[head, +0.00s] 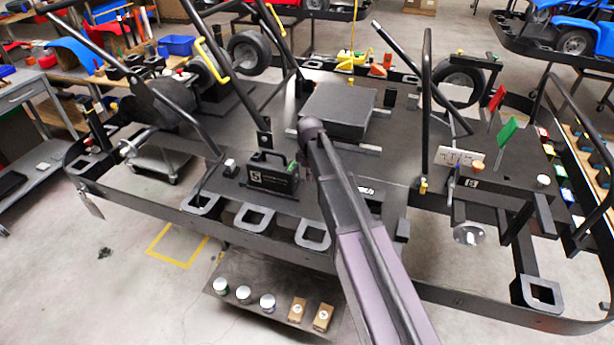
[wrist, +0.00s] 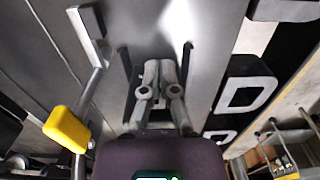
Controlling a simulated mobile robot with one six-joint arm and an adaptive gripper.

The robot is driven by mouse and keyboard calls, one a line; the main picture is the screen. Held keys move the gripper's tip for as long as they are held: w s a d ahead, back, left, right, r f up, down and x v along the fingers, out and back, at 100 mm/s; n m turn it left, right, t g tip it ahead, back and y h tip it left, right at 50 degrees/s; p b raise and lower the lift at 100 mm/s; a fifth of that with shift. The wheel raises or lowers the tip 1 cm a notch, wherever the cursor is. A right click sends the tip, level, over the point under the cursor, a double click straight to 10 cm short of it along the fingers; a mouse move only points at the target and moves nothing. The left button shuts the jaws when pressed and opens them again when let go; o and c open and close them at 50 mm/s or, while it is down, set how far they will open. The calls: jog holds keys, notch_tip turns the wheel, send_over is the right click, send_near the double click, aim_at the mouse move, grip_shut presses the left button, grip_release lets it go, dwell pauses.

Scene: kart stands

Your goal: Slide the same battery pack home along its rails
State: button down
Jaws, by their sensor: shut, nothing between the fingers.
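A flat dark box (head: 338,108), which looks like the battery pack, lies on the kart's floor panel with pale metal strips by its sides. A second black box (head: 272,178), with a handle and a label reading 5, stands closer to the front. My arm reaches over the kart, its far end just in front of the flat box; the fingers cannot be made out in the head view. In the wrist view my gripper (wrist: 160,68) is shut and empty, fingers together over a grey surface. I cannot tell whether they touch it.
Square black sockets (head: 255,216) line the kart's front edge; similar ones show in the wrist view (wrist: 240,95). Bent black tubes (head: 427,100) rise around the floor panel. A yellow-ended bar (wrist: 68,130) lies left of my fingers. Grey floor is open at the left front.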

notch_tip(320, 180, up, 7)
jog(key=p, duration=0.6)
jog(key=shift+d, duration=0.1)
dwell(0.5)
jog(key=shift+s+d, duration=0.35)
jog(key=shift+d, duration=0.6)
jog(key=shift+s+d, duration=0.35)
jog(key=shift+d, duration=0.55)
jog(key=shift+s+d, duration=0.35)
jog(key=shift+d, duration=0.6)
jog(key=shift+r+p, duration=0.15)
jog(key=shift+p, duration=0.15)
notch_tip(320, 180, up, 12)
jog(key=p, duration=1.1)
jog(key=shift+p, duration=0.4)
